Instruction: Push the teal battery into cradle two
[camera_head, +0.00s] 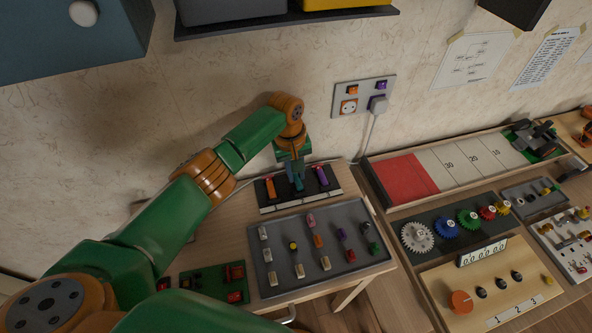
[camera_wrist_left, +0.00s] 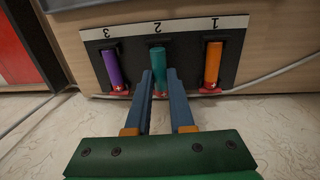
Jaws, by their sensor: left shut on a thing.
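The teal battery (camera_wrist_left: 158,62) lies along the middle cradle, marked 2, in the left wrist view. Its red end with a plus mark shows between my fingers. My left gripper (camera_wrist_left: 161,76) is shut on the teal battery, with one blue finger on each side. In the head view the gripper (camera_head: 295,180) points down at the middle of the black cradle holder (camera_head: 286,200) and hides most of the battery. Whether the battery is fully seated I cannot tell. My right gripper is out of view.
An orange battery (camera_wrist_left: 212,65) lies in cradle 1 and a purple battery (camera_wrist_left: 113,70) in cradle 3, close on either side. A grey tray (camera_head: 278,223) with several small parts is in front of the holder. A wall socket plate (camera_head: 364,92) with a plug is behind.

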